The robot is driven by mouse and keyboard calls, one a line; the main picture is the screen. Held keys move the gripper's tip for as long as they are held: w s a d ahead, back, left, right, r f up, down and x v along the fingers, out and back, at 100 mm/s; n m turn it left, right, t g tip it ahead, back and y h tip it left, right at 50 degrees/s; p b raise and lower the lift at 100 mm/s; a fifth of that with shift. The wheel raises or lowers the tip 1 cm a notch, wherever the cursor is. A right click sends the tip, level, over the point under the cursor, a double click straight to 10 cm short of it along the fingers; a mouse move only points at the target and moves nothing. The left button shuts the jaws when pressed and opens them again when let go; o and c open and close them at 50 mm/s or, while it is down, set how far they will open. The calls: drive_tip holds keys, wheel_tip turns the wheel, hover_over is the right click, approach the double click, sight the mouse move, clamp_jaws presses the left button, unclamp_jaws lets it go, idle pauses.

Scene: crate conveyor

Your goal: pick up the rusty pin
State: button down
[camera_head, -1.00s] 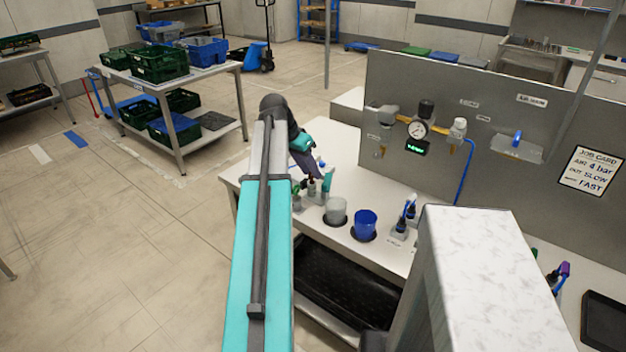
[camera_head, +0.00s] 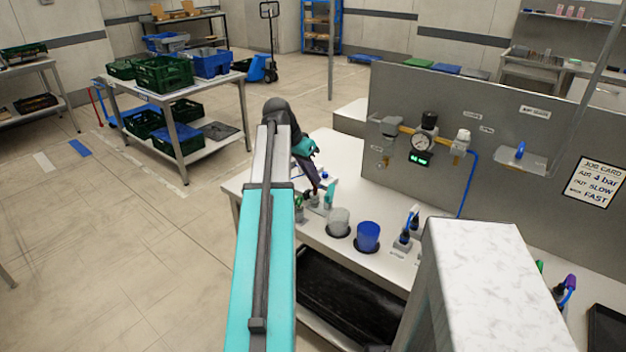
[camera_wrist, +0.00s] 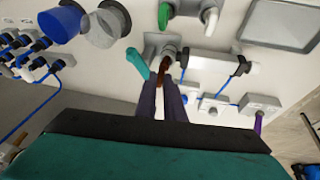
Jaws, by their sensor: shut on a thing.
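The rusty pin (camera_wrist: 168,58) is a reddish-brown piece at my fingertips in the wrist view. It stands at a small grey holder on the white bench, beside a teal upright piece (camera_wrist: 137,62). My gripper (camera_wrist: 163,80) is shut on the pin, its dark purple fingers reaching down to it. I cannot tell whether the pin's lower end is still in the holder. In the head view my gripper (camera_head: 316,190) is low over the bench's left end, and the pin is mostly hidden by the fingers.
A grey cup (camera_head: 339,222) and a blue cup (camera_head: 368,237) stand close to the right of my gripper. A grey panel (camera_head: 475,130) with a gauge rises behind the bench.

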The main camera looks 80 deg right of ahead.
wheel_tip(320, 180, up, 8)
drive_tip(key=shift+r+b, duration=0.1)
drive_tip(key=shift+b, duration=0.5)
drive_tip(key=shift+w, duration=0.1)
idle(0.3)
